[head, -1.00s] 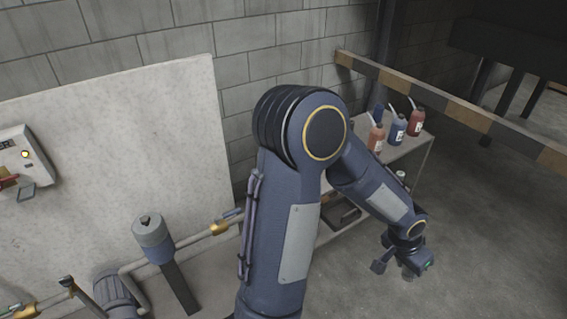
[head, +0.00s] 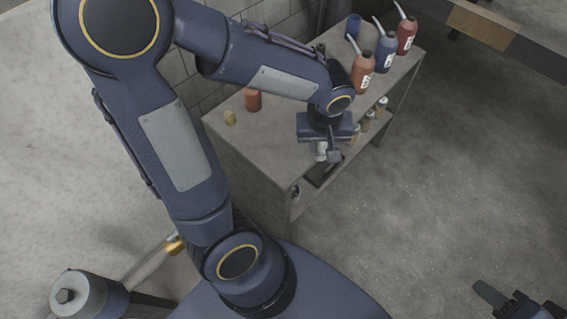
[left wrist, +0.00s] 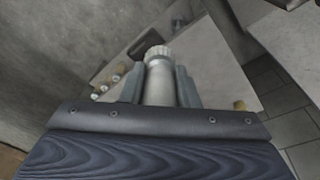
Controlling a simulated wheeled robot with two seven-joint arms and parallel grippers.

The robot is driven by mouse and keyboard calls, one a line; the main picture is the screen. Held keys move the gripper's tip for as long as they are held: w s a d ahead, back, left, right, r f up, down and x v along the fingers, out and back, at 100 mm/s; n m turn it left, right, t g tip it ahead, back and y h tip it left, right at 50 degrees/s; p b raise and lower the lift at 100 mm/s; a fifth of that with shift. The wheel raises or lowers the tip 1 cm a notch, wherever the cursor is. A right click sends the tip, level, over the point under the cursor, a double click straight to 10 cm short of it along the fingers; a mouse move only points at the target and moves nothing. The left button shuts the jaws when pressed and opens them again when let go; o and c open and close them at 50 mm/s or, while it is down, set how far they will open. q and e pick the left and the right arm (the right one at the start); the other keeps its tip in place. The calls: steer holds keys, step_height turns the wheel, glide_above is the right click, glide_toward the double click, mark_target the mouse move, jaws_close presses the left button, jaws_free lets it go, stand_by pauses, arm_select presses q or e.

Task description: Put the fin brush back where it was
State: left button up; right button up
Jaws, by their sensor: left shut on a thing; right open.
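My left gripper (head: 322,152) is over the front edge of the workbench and shut on a pale grey cylinder (head: 320,153). In the left wrist view the cylinder (left wrist: 159,80) stands between the two fingers and has a whitish, ribbed top. I cannot tell whether this is the fin brush; no other brush shows clearly. A dark tray (head: 312,178) lies on the lower shelf, partly hidden by my left gripper. My right gripper (head: 518,302) is open and empty at the bottom right, partly cut off by the frame.
The workbench top (head: 265,140) holds an orange bottle (head: 362,72), a blue bottle (head: 385,53), a dark red bottle (head: 406,36), a red can (head: 253,100) and a small yellow piece (head: 230,117). Several small white-capped bottles (head: 368,118) stand on the lower shelf. Floor at right is clear.

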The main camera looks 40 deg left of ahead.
arm_select(q)
steer(key=s+f+n+g+b, duration=0.2)
steer(key=s+n+b, duration=0.2)
steer(key=s+n, duration=0.2)
steer(key=w+a+f, duration=0.2)
steer(key=a+f, duration=0.2)
steer(key=w+a+f, duration=0.3)
steer(key=a+f, duration=0.1)
steer(key=w+a+f, duration=0.2)
steer(key=a+f, duration=0.2)
steer(key=shift+w+f, duration=0.35)
steer(key=shift+w, duration=0.05)
steer(key=shift+d+f, duration=0.1)
steer(key=shift+f, duration=0.2)
arm_select(e)
step_height(320, 180, down, 5)
steer(key=shift+s+d+f, duration=0.15)
arm_select(q)
steer(key=shift+f, duration=0.1)
steer(key=o, duration=1.1)
steer(key=shift+c, duration=0.2)
arm_select(e)
steer(key=shift+f, duration=0.1)
